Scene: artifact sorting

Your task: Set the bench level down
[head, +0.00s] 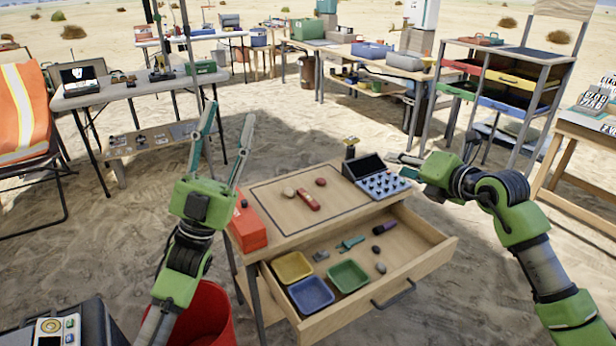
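A small red bar with a pale middle (308,199), which looks like the bench level, lies on the outlined top of the wooden workbench (268,224). No gripper touches it. My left gripper (230,113) is raised at the bench's left, fingers pointing up and spread apart, with nothing between them. My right gripper (400,164) is at the bench's right, beside the dark case, its fingers pointing left. Its fingertips are small and partly overlap the case edge, so I cannot tell whether they are open or shut.
A dark case with pale round pieces (383,186) and an orange-red box (247,228) edge the bench top. The open drawer (411,257) holds yellow, blue and green trays, tools and stones. A red bin (207,318) stands below left.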

